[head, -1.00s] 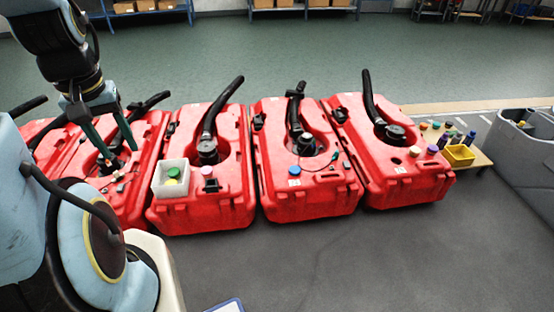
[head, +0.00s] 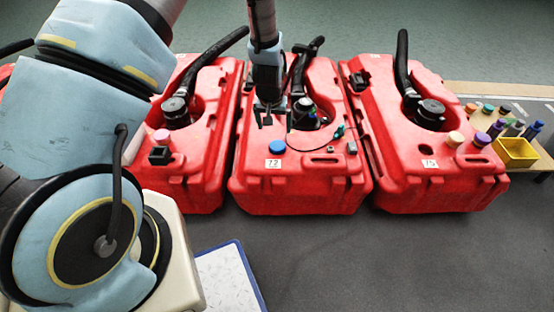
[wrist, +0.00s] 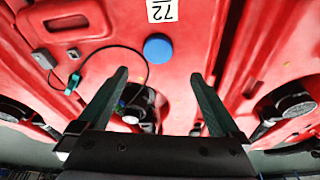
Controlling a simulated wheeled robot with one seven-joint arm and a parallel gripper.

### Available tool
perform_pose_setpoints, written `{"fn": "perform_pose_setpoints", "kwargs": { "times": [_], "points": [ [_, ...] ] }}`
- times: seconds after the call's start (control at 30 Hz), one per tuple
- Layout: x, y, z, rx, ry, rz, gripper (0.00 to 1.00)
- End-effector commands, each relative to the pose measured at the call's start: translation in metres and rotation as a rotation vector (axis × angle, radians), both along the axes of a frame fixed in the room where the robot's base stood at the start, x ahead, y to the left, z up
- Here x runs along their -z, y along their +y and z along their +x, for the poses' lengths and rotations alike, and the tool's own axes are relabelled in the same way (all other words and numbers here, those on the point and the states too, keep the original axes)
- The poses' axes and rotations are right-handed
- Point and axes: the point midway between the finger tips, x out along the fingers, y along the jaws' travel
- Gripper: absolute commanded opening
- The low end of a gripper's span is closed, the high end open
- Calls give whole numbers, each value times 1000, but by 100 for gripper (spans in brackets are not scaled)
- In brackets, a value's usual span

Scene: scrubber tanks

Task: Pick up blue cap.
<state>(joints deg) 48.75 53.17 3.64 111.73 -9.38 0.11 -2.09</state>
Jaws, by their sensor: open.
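The blue cap (head: 278,145) is a round disc on the front top of the middle red tank (head: 300,195), just above the label reading 72. It also shows in the wrist view (wrist: 158,49), ahead of the fingertips and between their lines. My gripper (head: 277,122) is above the same tank, a little behind the cap in the head view. Its two dark green fingers (wrist: 157,90) are spread apart with nothing between them. The gripper and cap are apart.
A black hose and filler (head: 302,105) and a green connector on a cable (head: 339,131) are close to my gripper. Red tanks stand on both sides; the right one (head: 430,185) carries small caps. A yellow bin (head: 515,153) is at far right.

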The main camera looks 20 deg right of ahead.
Motion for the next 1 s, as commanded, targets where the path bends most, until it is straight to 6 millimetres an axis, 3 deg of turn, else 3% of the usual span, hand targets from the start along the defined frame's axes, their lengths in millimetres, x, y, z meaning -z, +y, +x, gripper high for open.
{"fn": "perform_pose_setpoints", "kwargs": {
  "times": [0.03,0.3,0.57,0.83,1.0],
  "points": [
    [13,-5,-2,9,-3,1,100],
    [52,-13,5,13,-3,1,100],
    [71,-16,11,13,-5,0,100],
    [107,-19,24,12,-3,-1,100],
    [115,-21,26,12,-4,-1,100]
  ]
}}
